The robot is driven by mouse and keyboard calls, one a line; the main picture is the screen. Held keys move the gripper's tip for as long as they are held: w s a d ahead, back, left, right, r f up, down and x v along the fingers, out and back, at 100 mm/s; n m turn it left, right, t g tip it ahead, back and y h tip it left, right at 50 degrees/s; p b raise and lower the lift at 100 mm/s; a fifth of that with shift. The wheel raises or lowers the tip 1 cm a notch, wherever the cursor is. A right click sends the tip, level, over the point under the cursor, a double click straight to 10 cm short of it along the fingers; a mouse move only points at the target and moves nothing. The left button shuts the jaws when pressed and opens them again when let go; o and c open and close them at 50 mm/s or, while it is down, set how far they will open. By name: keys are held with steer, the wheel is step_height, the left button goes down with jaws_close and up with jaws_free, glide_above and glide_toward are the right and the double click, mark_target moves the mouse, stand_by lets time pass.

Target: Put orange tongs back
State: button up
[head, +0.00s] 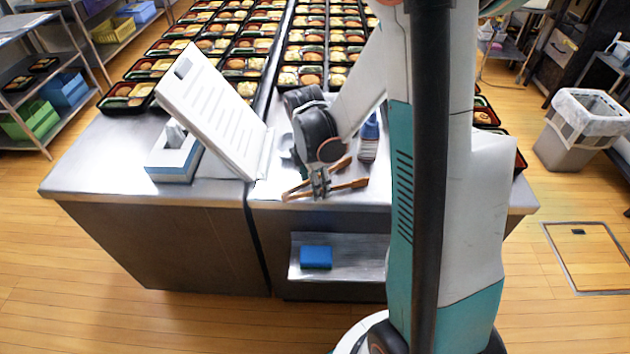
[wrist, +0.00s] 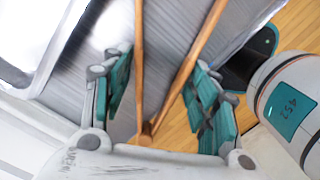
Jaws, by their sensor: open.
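The orange tongs (head: 346,185) lie near the front edge of the metal counter in the head view, a V of two brown-orange arms. My gripper (head: 319,184) is right over them, pointing down. In the wrist view the tongs (wrist: 186,72) run between the two teal-padded fingers of my gripper (wrist: 160,95), their joined end close to the palm.
A white sheet on a stand (head: 215,110) and a tissue box (head: 175,158) stand left of the tongs. A bottle (head: 369,138) with a blue cap stands behind them. Bento trays (head: 240,68) fill the back. A blue sponge (head: 316,258) lies on a lower shelf.

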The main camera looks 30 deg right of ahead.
step_height(320, 180, up, 12)
steer(key=a+p, duration=0.1)
steer(key=p, duration=0.3)
steer(key=s+a+r+m+t+y, duration=0.1)
steer(key=s+a+r+m+t, duration=0.6)
steer(key=m, duration=0.9)
steer(key=s+a+r, duration=0.3)
steer(key=s+r, duration=0.2)
steer(key=shift+s+a+m, duration=0.2)
steer(key=shift+a+m, duration=0.1)
steer(key=shift+a, duration=0.1)
steer(key=shift+d+r, duration=0.1)
